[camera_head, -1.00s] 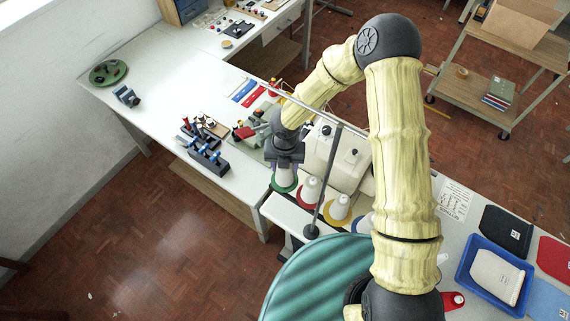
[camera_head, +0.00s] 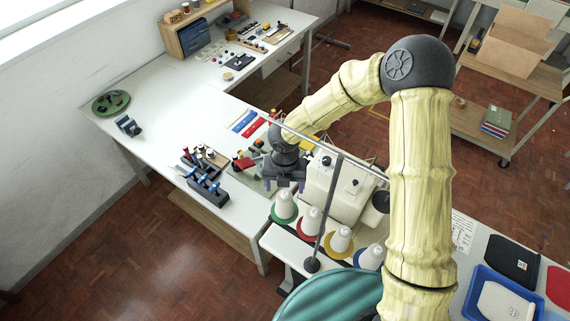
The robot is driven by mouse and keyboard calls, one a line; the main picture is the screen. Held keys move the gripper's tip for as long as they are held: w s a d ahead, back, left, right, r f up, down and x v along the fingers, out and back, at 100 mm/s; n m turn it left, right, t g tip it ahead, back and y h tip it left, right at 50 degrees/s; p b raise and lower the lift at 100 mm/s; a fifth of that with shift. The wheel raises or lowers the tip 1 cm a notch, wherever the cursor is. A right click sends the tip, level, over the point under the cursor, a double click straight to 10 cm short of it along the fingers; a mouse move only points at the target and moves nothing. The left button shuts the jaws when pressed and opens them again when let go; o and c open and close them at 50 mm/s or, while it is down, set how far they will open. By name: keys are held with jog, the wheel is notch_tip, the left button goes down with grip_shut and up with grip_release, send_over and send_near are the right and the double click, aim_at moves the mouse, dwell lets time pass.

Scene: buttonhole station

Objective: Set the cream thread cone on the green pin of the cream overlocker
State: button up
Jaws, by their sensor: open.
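The cream overlocker (camera_head: 318,181) stands at the front end of the long table. Along its near side is a row of coloured discs with cones. A cream thread cone (camera_head: 284,206) stands upright on the green disc (camera_head: 275,218) at the left end of the row; the pin itself is hidden inside it. My gripper (camera_head: 284,187) is open and points down just above this cone, with its fingers apart on either side and nothing visible between them. The cone looks free of the fingers, though the exact gap cannot be told.
Similar pale cones stand on the red (camera_head: 309,222), yellow (camera_head: 341,240) and blue (camera_head: 371,257) discs. A thin metal post (camera_head: 329,210) with a crossbar rises close to my arm. A dark tool rack (camera_head: 207,189) stands to the left. The table's left part is mostly clear.

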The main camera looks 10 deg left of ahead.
notch_tip(320, 180, up, 11)
jog(key=b, duration=0.1)
jog(key=shift+f, duration=0.1)
dwell(0.9)
